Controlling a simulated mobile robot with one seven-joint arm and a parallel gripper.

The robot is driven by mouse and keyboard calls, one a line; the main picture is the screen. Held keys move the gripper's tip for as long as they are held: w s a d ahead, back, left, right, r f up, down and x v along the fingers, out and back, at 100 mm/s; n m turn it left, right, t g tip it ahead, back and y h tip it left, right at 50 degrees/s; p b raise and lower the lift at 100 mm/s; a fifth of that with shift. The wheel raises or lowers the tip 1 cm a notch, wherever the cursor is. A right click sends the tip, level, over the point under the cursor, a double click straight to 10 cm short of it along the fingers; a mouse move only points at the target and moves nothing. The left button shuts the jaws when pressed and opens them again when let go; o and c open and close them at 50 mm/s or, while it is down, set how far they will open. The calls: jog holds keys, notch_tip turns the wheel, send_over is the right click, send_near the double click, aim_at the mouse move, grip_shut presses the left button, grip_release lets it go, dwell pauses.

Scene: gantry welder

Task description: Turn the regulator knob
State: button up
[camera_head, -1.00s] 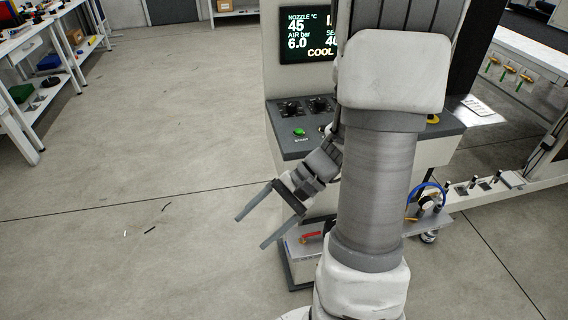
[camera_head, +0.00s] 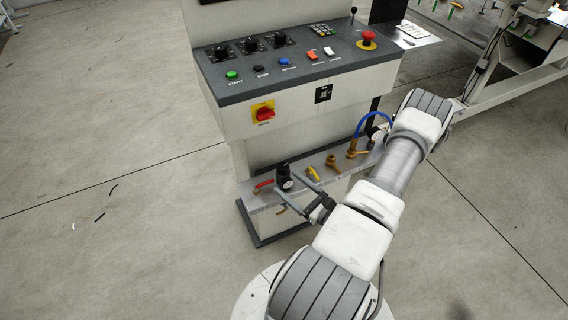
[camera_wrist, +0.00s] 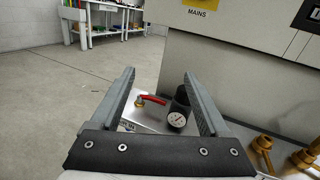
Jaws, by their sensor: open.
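The regulator is a black knob (camera_head: 283,171) with a round white-faced gauge below its front, standing on a low grey shelf at the machine's base. In the wrist view the knob (camera_wrist: 181,97) and gauge (camera_wrist: 177,119) lie between my fingers' outlines, close to the right finger, which partly covers the knob's edge. My gripper (camera_head: 286,182) is open and empty, its fingers reaching from the right toward the regulator. It also shows in the wrist view (camera_wrist: 159,74). I cannot tell whether a finger touches the knob.
A red-handled valve (camera_head: 263,186) sits left of the regulator. A yellow lever (camera_head: 313,174), brass fittings (camera_head: 333,163) and a blue hose (camera_head: 362,122) are to its right. The control console (camera_head: 300,75) overhangs the shelf, with a red mains switch (camera_head: 265,114). Floor at left is clear.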

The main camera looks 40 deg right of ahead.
aim_at(280, 163)
jog(key=s+d+f+m+h, duration=0.3)
jog(key=f+m+h, duration=0.1)
jog(key=f+h, duration=0.15)
jog(key=w+d, duration=0.1)
jog(key=w, duration=0.4)
jog(key=w+d+b, duration=0.1)
jog(key=w, duration=0.5)
jog(key=w+d+b, duration=0.1)
jog(key=w, duration=0.4)
jog(key=shift+w+d+f, duration=0.1)
jog(key=shift+w+f, duration=0.05)
jog(key=shift+w, duration=0.15)
grip_shut()
